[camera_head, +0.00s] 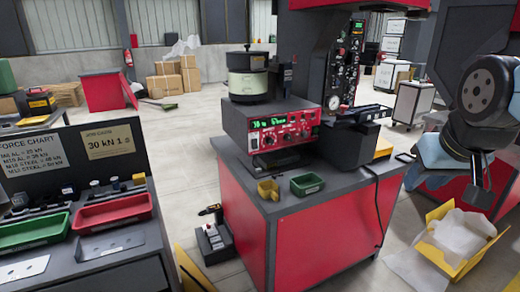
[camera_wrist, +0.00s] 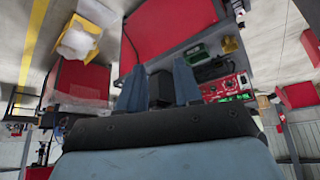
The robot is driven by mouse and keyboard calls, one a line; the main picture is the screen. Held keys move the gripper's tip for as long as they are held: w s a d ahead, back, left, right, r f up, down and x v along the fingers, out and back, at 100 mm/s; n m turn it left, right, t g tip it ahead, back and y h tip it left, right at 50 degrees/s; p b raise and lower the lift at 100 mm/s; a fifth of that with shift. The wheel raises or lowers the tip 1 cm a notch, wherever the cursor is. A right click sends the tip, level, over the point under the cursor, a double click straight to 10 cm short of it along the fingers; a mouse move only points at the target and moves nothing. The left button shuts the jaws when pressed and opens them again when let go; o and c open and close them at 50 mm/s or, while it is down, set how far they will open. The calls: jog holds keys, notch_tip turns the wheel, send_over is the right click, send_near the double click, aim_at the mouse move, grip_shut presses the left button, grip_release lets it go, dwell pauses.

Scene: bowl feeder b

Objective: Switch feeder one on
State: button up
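The feeder unit is a red-fronted control box (camera_head: 270,133) on a dark-topped red cabinet. A round bowl (camera_head: 248,82) with a dark top and pale body stands on it. Its panel has a lit green display (camera_head: 268,122), knobs and small buttons; the labels are too small to read. The panel also shows in the wrist view (camera_wrist: 230,88), right of my fingers. In the wrist view my gripper (camera_wrist: 158,75) has two blue-grey fingers apart, with nothing visibly held. In the head view my arm's end is at the far right, away from the panel.
A yellow cup (camera_head: 268,189) and a green tray (camera_head: 307,184) sit on the cabinet's front edge. A tall black press panel (camera_head: 345,65) stands behind, right of the feeder. A yellow box with white wrapping (camera_head: 455,240) is on the right. A bench with red (camera_head: 113,211) and green trays is left.

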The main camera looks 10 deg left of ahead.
jog(key=w+a+n+t, duration=0.1)
jog(key=w+n, duration=0.1)
jog(key=w, duration=0.3)
jog(key=w+a+n+t, duration=0.1)
jog(key=w+n, duration=0.1)
jog(key=w, duration=0.3)
jog(key=w+a+f+n, duration=0.1)
jog(key=w, duration=0.4)
jog(key=shift+w+a+n+t+y, duration=0.25)
jog(key=shift+w+n+t+y, duration=0.15)
grip_shut()
jog(key=w+a+f+n+t+y, duration=0.3)
jog(key=w+a+n, duration=0.35)
jog(key=w, duration=0.65)
jog(key=w+a+f+n+t+y, duration=0.1)
jog(key=w+a+f+n, duration=0.3)
jog(key=a, duration=0.6)
jog(key=w+a+f+n+t+y, duration=0.1)
jog(key=w+a+f+n+y, duration=0.3)
jog(key=a+f+n, duration=0.4)
jog(key=shift+w+a+f, duration=0.45)
jog(key=shift+a+f, duration=0.5)
jog(key=shift+f, duration=0.65)
